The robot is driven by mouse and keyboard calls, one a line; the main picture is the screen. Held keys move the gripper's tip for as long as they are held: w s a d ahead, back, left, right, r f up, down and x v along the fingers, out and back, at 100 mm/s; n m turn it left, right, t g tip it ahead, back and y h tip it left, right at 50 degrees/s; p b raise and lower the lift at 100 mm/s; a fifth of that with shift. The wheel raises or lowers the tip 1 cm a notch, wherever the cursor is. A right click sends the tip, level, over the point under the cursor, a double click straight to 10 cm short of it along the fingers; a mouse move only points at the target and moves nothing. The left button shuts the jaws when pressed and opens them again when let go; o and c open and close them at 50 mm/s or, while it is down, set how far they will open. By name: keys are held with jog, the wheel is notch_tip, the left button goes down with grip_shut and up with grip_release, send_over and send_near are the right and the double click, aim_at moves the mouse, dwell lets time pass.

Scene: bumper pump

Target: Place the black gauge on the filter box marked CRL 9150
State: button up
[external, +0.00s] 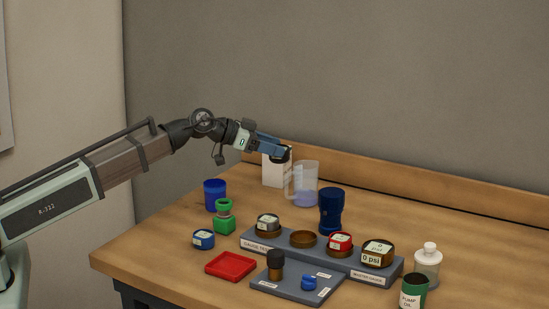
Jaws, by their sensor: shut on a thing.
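My gripper (284,152) is at the end of the outstretched arm, shut on a small dark thing (280,158) that appears to be the black gauge. Its dial is not visible. A white box (273,174), likely the filter box, stands at the back of the table. The gripper and dark thing overlap the box's upper part in the picture. I cannot tell whether the gauge touches the box. No marking on the box is readable from here.
A clear jug (306,186) stands close to the box's right, and a dark blue cup (330,211) is in front. The grey gauge rack (325,257) holds several gauges and an empty brown ring (302,239). A wooden ledge (400,207) runs along the back.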

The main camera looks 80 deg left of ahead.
jog(key=w+a+r+n+y, duration=0.1)
jog(key=w+a+r, duration=0.15)
jog(key=a, duration=0.85)
jog(key=w+a+r+n+y, duration=0.1)
jog(key=w+a+r, duration=0.15)
jog(key=a, duration=0.85)
jog(key=shift+w+f, duration=0.1)
jog(key=shift+f, duration=4.85)
jog(key=o, duration=1.1)
jog(key=shift+f, duration=0.15)
jog(key=shift+o, duration=0.2)
jog(key=shift+r, duration=0.2)
jog(key=v, duration=1.2)
